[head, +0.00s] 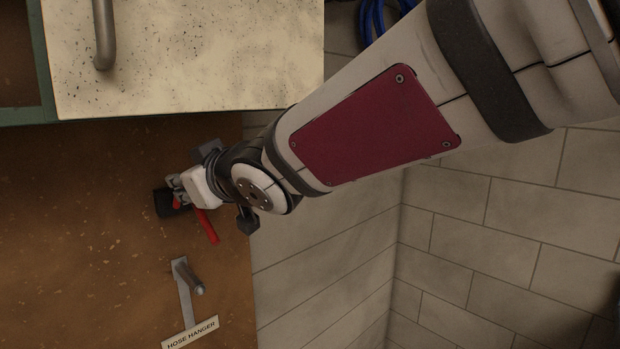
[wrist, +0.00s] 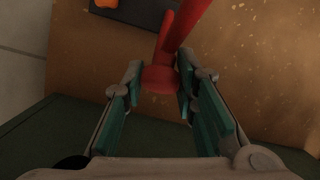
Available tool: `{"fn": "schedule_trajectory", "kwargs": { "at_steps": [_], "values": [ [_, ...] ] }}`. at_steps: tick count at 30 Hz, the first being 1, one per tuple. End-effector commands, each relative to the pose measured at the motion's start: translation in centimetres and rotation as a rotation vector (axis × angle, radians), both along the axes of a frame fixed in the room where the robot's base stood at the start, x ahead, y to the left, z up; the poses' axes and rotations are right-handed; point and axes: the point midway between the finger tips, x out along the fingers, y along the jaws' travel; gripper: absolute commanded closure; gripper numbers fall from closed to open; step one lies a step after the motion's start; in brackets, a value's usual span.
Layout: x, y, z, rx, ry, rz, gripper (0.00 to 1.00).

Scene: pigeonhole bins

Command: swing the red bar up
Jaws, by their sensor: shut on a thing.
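The red bar (head: 207,226) is on the brown board, next to a dark block (head: 163,203). In the head view its lower part slants down and right from under my gripper (head: 178,190); its upper part is largely hidden by the gripper. In the wrist view the red bar (wrist: 194,25) runs up from between the fingers, beside the dark block (wrist: 138,12). My gripper (wrist: 160,82) is closed around a red part at the bar's near end. An orange piece (wrist: 105,3) shows on the dark block.
A metal hook (head: 187,280) labelled "HOSE HANGER" is on the board below the bar. A speckled cream panel (head: 180,60) with a metal handle (head: 104,35) is above. Tiled walls (head: 500,215) stand to the right. A blue coil (head: 374,20) hangs at the top.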

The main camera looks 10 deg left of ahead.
Motion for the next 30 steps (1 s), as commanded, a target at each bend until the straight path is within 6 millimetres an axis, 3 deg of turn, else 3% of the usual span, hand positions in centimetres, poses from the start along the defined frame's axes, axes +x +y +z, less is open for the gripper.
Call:
{"fn": "schedule_trajectory", "kwargs": {
  "at_steps": [1, 6, 26, 27, 29, 30],
  "values": [
    [0.24, 0.04, 1.02, 0.007, -0.006, -0.004, 1.00],
    [0.66, 0.50, 1.63, 0.009, -0.006, -0.003, 1.00],
    [1.15, 0.79, 1.90, 0.007, -0.006, -0.004, 1.00],
    [1.15, 0.78, 1.89, 0.007, -0.006, -0.005, 0.69],
    [1.15, 0.79, 1.87, 0.007, -0.006, -0.005, 0.56],
    [1.11, 0.80, 1.82, 0.006, -0.005, -0.004, 0.55]
  ]
}}
